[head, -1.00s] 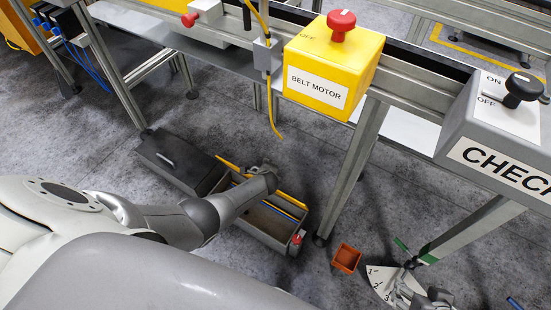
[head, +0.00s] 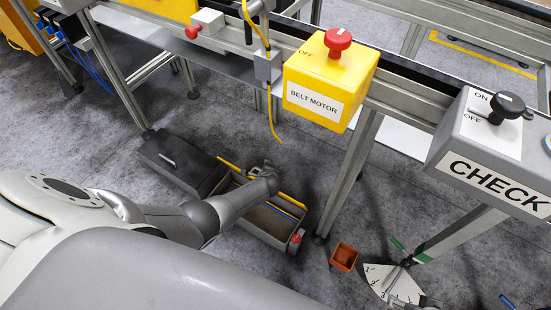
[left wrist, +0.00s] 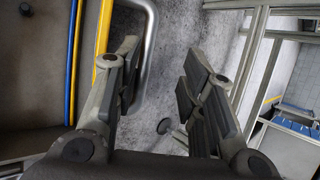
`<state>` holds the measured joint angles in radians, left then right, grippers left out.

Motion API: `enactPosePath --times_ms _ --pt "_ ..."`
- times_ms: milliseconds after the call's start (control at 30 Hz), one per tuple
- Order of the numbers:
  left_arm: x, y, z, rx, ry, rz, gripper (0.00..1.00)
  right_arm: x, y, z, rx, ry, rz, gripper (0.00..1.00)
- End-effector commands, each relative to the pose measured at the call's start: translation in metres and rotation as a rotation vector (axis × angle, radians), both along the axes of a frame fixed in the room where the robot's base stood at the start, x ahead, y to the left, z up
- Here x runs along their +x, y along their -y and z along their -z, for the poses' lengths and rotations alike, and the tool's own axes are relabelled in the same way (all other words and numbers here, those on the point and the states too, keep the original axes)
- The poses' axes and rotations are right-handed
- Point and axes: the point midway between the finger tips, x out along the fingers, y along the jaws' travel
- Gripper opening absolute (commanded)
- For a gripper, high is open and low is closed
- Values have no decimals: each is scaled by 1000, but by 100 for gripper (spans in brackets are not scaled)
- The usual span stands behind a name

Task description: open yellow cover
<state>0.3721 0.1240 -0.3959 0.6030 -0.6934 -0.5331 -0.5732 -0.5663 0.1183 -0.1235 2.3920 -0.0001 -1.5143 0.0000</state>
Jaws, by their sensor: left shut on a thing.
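A dark grey floor box (head: 262,232) stands below the bench, with its inside showing. A thin yellow edge (head: 292,201) runs along its far side. I cannot tell whether this edge is the cover. In the left wrist view the yellow edge (left wrist: 104,28) lies beside a curved metal handle (left wrist: 148,62). My left gripper (head: 266,169) is at this far side. In the left wrist view its fingers (left wrist: 165,85) are spaced apart, with the handle between them, close to the left finger. A grey part at the bottom right may be my right gripper (head: 426,302), mostly cut off.
A yellow belt motor box (head: 330,82) with a red button and a grey check box (head: 490,150) with a black knob hang on the bench rail. A small orange bin (head: 344,257) and a white numbered plate (head: 385,279) are at lower right.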

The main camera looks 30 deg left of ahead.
Motion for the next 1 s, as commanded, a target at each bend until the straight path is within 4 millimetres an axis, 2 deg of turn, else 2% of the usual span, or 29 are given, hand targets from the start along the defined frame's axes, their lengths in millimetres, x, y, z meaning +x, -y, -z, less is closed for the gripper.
enactPosePath --times_ms 33,1000 --pt "22 12 -21 -11 47 23 19 1 0 3 0 -6 0 54" --pt "14 14 -34 -9 36 12 19 8 -3 72 -2 -42 -5 54"
